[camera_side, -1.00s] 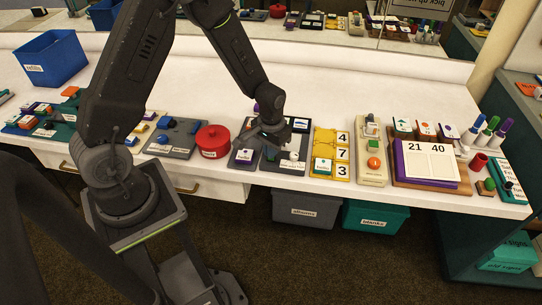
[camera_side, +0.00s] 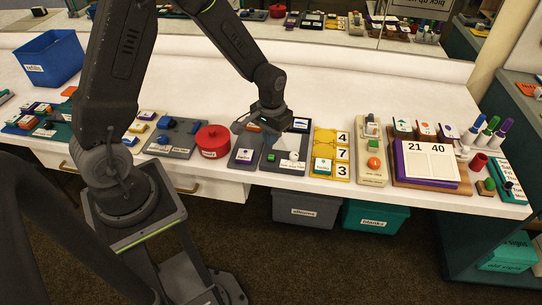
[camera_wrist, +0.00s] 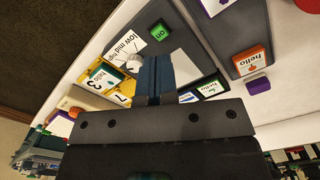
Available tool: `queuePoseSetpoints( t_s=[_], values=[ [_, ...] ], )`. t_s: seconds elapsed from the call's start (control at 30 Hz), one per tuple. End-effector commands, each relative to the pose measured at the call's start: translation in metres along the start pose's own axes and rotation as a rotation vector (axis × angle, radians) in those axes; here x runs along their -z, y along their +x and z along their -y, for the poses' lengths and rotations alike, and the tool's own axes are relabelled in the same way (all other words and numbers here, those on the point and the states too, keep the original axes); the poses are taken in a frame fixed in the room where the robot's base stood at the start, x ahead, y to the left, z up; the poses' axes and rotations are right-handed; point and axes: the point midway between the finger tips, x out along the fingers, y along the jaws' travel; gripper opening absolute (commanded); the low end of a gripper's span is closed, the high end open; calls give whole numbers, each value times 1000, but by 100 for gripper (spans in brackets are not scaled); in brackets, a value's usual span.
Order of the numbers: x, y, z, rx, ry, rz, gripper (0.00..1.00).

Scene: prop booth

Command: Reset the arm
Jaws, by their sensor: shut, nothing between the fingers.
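My gripper (camera_side: 264,122) is above the dark panels near the middle of the table. In the wrist view its fingers (camera_wrist: 154,78) are together, with nothing held between them. Below it is a grey panel with a green button (camera_side: 271,157) and a white knob (camera_side: 294,155). In the wrist view the button reads "on" (camera_wrist: 158,31), and the knob (camera_wrist: 133,63) is beside a "low mid high" label. In the wrist view an orange "hello" stamp (camera_wrist: 251,60) shows.
A red round pot (camera_side: 212,141) stands left of the gripper. A yellow number tray (camera_side: 322,157), a beige switch box (camera_side: 371,158) and a "21 40" board (camera_side: 430,160) stand to the right. A blue bin (camera_side: 50,58) is at the back left.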

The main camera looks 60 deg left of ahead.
Motion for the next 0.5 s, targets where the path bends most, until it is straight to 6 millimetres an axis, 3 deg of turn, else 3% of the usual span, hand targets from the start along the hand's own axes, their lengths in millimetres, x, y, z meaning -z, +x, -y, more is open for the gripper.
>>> queuePoseSetpoints(
  t_s=[0.17, 0.37, 0.5],
  values=[
    [-1, -11, -2, -2, 8, -16, 0],
    [-18, -76, -10, -12, 55, -112, 0],
    [-44, -128, -16, -22, 100, -195, 0]
  ],
)
